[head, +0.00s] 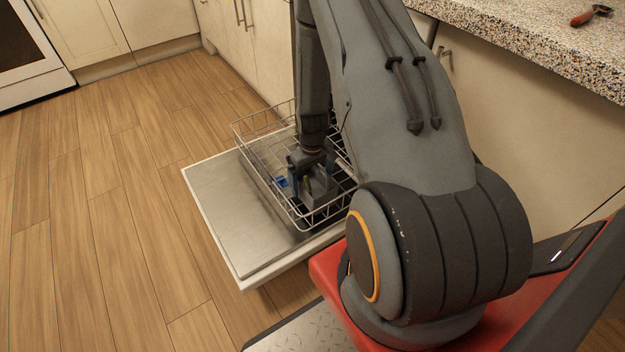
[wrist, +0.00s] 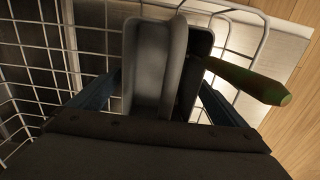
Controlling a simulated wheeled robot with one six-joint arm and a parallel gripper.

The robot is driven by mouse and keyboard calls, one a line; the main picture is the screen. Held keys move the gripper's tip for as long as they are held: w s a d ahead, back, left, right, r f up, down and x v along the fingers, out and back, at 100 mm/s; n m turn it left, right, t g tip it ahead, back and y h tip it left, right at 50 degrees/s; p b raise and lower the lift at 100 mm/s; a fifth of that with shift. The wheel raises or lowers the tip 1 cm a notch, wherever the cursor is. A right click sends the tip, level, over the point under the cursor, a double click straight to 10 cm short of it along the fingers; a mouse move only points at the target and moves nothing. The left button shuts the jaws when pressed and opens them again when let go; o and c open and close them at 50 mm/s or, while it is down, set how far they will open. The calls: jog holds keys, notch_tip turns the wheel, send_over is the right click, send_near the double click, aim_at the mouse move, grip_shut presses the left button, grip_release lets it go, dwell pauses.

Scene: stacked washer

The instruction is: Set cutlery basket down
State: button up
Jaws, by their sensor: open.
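The grey cutlery basket (head: 319,188) stands in the wire dish rack (head: 262,165), which rests on the open dishwasher door. In the wrist view the basket (wrist: 149,72) has a raised grey middle strip and a dark compartment on its right. A green-handled utensil (wrist: 247,80) leans out over the basket's right side. My gripper (head: 308,166) points down at the basket. In the wrist view my gripper (wrist: 160,84) is open, with one finger on each side of the basket. Whether the fingers touch it is hard to tell. The basket's near end is hidden by my gripper.
The open dishwasher door (head: 215,205) lies flat under the rack, its left part bare. Cabinets and a speckled counter (head: 520,35) stand at the right. The wooden floor (head: 110,220) at the left is clear.

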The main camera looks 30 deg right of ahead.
notch_tip(320, 180, up, 12)
jog(key=shift+f+p, duration=0.1)
jog(key=shift+p, duration=1.05)
jog(key=shift+a+r, duration=0.15)
jog(key=shift+r, duration=0.25)
jog(key=s+a+r+n, duration=0.1)
jog(key=s+a+r, duration=0.1)
jog(key=a+r, duration=0.7)
jog(key=s+a+r, duration=0.3)
jog(key=a+r, duration=0.5)
jog(key=r, duration=0.4)
jog(key=s+a+r, duration=0.4)
jog(key=s+r, duration=0.1)
jog(key=s, duration=0.3)
jog(key=s+a+r+n, duration=0.1)
jog(key=s+a+r, duration=0.4)
jog(key=s, duration=0.4)
jog(key=shift+r+y, duration=0.3)
jog(key=shift+r, duration=0.1)
jog(key=shift+a, duration=0.1)
